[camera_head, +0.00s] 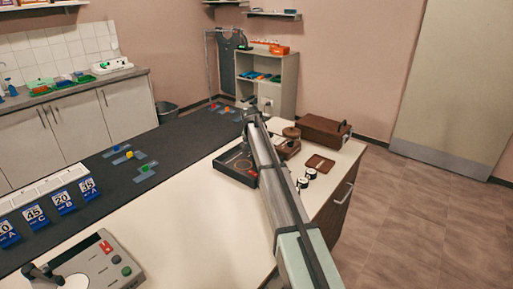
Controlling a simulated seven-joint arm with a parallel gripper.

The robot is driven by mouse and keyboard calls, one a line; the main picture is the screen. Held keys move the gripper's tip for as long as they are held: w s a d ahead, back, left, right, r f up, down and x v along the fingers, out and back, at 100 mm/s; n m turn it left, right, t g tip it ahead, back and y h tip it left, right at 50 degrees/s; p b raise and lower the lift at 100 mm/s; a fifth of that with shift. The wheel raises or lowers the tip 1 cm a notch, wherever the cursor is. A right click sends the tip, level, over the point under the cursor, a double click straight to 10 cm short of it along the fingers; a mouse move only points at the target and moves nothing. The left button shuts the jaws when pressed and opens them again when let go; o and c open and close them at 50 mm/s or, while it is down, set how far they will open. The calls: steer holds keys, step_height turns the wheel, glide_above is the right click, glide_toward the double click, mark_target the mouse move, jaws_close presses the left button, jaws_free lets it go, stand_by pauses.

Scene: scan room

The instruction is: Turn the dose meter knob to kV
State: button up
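My arm reaches from the lower right toward the middle of the white-topped counter. My gripper is at its far end (249,113), small and partly hidden by the arm, so its fingers cannot be made out. Just right of the arm stands a small brown device (287,149) with a round dark top (291,132); it may be the dose meter, but no kV marking can be read. I cannot tell whether anything touches the gripper.
A grey control panel (97,268) with red, black and green buttons and a lever sits at the lower left. Blue number cards (64,202) stand on the dark mat. A brown case (324,129), a brown tray (320,164) and small black-and-white pieces (310,173) lie right of the arm.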

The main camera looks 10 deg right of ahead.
stand_by(0.3)
steer(key=o, duration=1)
steer(key=shift+o, duration=0.2)
steer(key=shift+r, duration=0.1)
steer(key=v, duration=1.3)
steer(key=shift+r, duration=0.35)
steer(key=shift+s, duration=0.1)
